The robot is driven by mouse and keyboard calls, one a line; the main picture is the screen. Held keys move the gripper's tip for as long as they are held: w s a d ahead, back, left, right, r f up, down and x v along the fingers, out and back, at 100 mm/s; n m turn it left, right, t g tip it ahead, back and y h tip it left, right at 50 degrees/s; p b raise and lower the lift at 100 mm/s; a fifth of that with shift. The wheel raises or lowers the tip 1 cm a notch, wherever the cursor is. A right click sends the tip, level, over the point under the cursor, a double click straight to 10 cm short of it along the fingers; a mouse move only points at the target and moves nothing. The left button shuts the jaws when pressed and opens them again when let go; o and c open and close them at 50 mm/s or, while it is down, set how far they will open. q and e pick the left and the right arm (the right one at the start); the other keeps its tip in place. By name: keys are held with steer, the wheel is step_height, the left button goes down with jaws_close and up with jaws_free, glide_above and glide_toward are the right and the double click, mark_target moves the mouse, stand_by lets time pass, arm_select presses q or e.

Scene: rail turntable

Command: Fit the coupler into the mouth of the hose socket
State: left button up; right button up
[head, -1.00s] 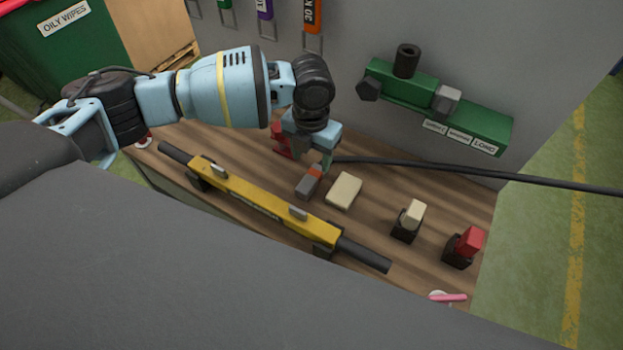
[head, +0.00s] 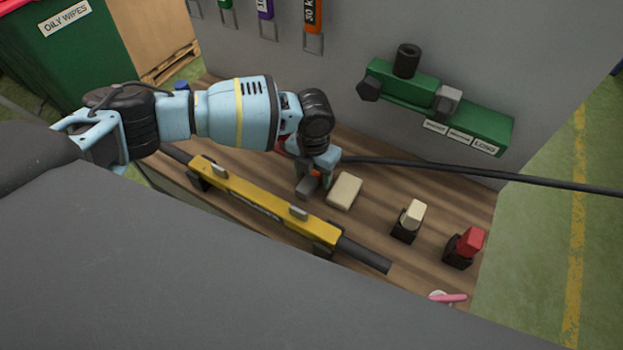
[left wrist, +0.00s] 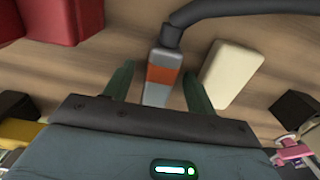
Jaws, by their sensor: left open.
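The coupler (head: 304,192) is a grey block with an orange band, lying on the wooden bench with a black hose (head: 470,171) joined to its far end. In the left wrist view the coupler (left wrist: 161,75) lies between the two fingers of my left gripper (left wrist: 159,88), which are open with a gap on each side. In the head view my left gripper (head: 311,181) is low over the coupler and partly hides it. An upright black cylinder (head: 407,60) on the green wall fixture (head: 485,130) may be the hose socket; I cannot confirm this. My right gripper is not in view.
A cream block (head: 345,191) lies close right of the coupler. A yellow bar (head: 250,203) with black ends runs along the bench's near side. Black holders with a cream piece (head: 413,214) and a red piece (head: 470,241) stand to the right. A red block (left wrist: 65,18) is left in the wrist view.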

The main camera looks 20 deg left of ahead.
mark_target(313, 175)
arm_select(q)
steer(key=shift+f, duration=0.25)
steer(key=shift+c, duration=0.5)
jaws_close()
step_height(313, 175, up, 8)
steer(key=shift+r, duration=1.05)
